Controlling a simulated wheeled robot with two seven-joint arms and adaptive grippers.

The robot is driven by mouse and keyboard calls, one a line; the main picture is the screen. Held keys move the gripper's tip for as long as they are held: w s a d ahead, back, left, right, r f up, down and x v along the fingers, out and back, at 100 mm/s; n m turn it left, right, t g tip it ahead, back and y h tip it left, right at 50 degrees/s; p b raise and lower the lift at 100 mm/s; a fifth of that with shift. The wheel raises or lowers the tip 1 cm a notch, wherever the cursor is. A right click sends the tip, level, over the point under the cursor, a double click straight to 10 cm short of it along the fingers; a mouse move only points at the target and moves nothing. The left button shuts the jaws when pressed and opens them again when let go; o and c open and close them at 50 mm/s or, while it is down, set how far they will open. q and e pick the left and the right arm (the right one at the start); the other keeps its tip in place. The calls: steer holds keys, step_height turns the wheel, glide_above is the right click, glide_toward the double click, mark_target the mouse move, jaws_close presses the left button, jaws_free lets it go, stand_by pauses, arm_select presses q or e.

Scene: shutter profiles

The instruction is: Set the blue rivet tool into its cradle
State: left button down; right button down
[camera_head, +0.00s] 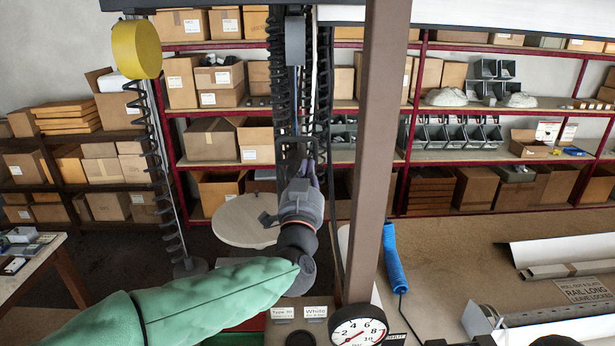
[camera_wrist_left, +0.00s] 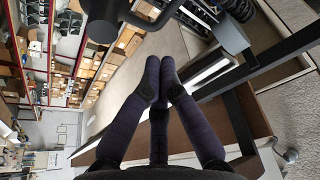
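A blue ribbed cylinder (camera_head: 395,260), which may be the blue rivet tool, lies on the brown bench right of the brown post. A dark cord shows at its lower end. My left gripper (camera_head: 312,172) is left of the post, pointing away over the floor side, apart from the blue cylinder. In the left wrist view the purple-sleeved fingers (camera_wrist_left: 160,68) meet near their tips, with nothing seen between them. I cannot make out a cradle for certain. My right gripper is not in view.
The brown post (camera_head: 373,150) stands close to the right of my left arm. Black coiled hoses (camera_head: 281,90) hang behind the gripper. A pressure gauge (camera_head: 358,331) is at the post's foot. A round table (camera_head: 245,222) stands behind. White profiles (camera_head: 560,250) lie at right.

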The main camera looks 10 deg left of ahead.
arm_select(q)
steer(key=f, duration=0.1)
steer(key=a+f, duration=0.1)
steer(key=f, duration=0.1)
steer(key=shift+s+a+f, duration=0.1)
steer(key=shift+s+a, duration=0.05)
steer(key=shift+s, duration=0.05)
steer(key=shift+f, duration=0.1)
step_height(320, 180, down, 48)
steer(key=b, duration=3.8)
